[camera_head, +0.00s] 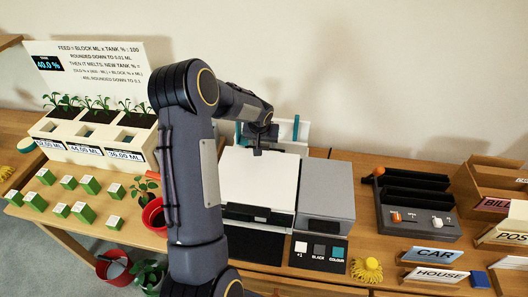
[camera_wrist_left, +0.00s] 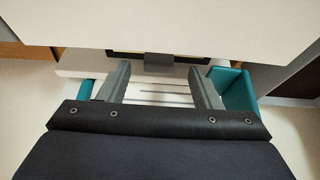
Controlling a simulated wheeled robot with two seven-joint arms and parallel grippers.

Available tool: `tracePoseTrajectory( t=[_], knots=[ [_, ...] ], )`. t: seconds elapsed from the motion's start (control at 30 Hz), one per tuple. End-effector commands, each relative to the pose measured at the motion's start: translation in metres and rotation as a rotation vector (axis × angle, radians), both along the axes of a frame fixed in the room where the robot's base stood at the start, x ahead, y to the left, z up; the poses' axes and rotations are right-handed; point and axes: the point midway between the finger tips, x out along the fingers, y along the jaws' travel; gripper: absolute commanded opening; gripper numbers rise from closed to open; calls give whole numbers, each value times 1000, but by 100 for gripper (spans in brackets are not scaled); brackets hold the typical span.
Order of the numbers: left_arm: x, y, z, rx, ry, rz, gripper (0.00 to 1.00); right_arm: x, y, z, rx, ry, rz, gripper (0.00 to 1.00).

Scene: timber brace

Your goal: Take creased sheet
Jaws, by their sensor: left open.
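A white-topped printer-like machine (camera_head: 262,178) stands on the wooden bench. A pale upright feed part with teal guides (camera_head: 296,128) rises at its back. My left gripper (camera_head: 257,150) is over the machine's back edge, in front of this part. In the left wrist view my left gripper (camera_wrist_left: 160,72) is open, its two grey fingers apart and nothing seen held. A teal guide (camera_wrist_left: 232,90) is beside the right finger, and white surfaces lie beyond the fingers. I cannot pick out a creased sheet for certain. My right gripper is not in view.
A planter with seedlings (camera_head: 92,135) and several green-and-white blocks stand at left, near a red pot (camera_head: 154,215). A dark slotted unit (camera_head: 415,205), a yellow flower-like object (camera_head: 367,270), CAR (camera_head: 430,254) and HOUSE (camera_head: 436,275) signs, and wooden sorting trays (camera_head: 490,190) are at right.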

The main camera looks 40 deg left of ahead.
Motion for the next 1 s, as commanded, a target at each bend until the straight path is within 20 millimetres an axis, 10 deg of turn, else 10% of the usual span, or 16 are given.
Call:
tracePoseTrajectory(
  t=[0.47,0.83,1.0],
  knots=[
    [12,5,-27,-1,-1,1,58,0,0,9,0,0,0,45],
    [11,5,-27,-1,-1,1,11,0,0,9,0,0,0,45],
    [11,5,-27,-1,-1,1,10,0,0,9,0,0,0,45]
  ],
)
